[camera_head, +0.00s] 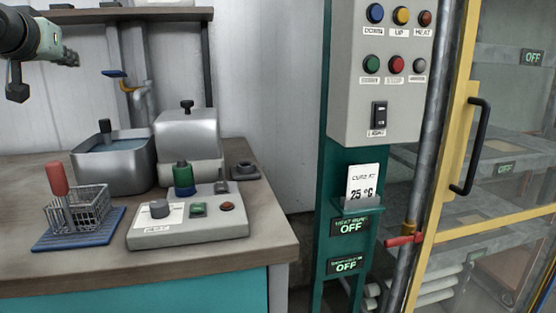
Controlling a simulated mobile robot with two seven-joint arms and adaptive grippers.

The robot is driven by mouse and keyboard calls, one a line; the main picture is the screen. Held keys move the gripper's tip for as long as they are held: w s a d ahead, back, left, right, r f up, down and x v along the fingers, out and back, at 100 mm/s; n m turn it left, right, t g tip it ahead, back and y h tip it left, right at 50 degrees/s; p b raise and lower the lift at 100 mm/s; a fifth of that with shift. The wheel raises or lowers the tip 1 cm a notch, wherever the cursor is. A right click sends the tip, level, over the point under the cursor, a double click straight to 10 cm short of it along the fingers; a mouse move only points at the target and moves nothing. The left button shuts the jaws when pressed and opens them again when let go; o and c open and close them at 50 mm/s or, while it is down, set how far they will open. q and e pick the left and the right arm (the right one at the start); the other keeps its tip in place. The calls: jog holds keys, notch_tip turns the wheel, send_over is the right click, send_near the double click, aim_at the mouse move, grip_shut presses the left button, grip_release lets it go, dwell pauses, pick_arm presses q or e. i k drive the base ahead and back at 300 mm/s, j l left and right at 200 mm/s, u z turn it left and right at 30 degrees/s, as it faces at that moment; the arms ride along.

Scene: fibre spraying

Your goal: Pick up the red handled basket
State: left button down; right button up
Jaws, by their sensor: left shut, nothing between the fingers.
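The red handled basket (90,212) is a small wire basket with an upright red handle (57,180) on its left side. It stands on a blue ribbed mat (76,231) at the left front of the workbench. My left gripper (70,59) is at the upper left of the head view, above and apart from the basket. It is shut and empty. My right gripper does not show.
A metal bath (113,170) and a metal box with a black knob (188,137) stand behind the basket. A control box (187,230) is right of it. A green post with a button panel (375,115) and a yellow-framed cabinet door (455,130) stand further right.

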aim_at(54, 170)
jog(key=k+l, duration=0.2)
jog(key=k, duration=0.35)
jog(key=k+l, duration=0.2)
jog(key=k, duration=0.35)
